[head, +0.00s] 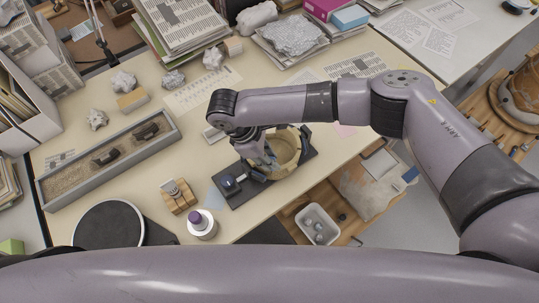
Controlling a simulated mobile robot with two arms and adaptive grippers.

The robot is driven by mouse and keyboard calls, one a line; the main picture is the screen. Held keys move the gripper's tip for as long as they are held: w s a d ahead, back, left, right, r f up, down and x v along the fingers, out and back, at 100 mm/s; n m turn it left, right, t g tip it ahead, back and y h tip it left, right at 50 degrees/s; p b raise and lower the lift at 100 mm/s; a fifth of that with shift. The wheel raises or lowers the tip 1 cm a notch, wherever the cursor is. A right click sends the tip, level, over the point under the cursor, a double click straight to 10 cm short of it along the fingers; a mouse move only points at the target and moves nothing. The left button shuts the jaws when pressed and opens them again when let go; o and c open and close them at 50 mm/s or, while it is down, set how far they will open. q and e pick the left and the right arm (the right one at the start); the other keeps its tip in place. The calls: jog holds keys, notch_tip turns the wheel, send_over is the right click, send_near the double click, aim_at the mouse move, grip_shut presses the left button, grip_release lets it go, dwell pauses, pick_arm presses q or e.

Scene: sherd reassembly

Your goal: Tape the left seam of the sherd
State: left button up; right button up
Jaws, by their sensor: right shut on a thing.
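A tan, round, open-topped pot (287,146) stands on a dark board (296,172) near the front edge of the table. My right gripper (270,160) points down at the pot's left side, below its dark wrist. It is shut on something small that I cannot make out. My arm hides part of the pot's far rim and left wall, so I cannot see the seam clearly. A dark device with a blue part (229,184), perhaps a tape dispenser, sits on the board's left end. My left gripper is not in view.
A long grey sand tray (60,198) with dark pieces lies at left. A wooden block holder (178,194), a purple-capped white jar (201,223) and a round black disc (108,226) stand in front. Papers and pale crumpled lumps (213,57) are behind.

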jog(key=shift+f+b, duration=0.35)
jog(key=shift+f, duration=0.8)
dwell(0.4)
jog(key=shift+f, duration=0.25)
dwell(1.1)
jog(key=o, duration=0.8)
jog(key=v, duration=1.2)
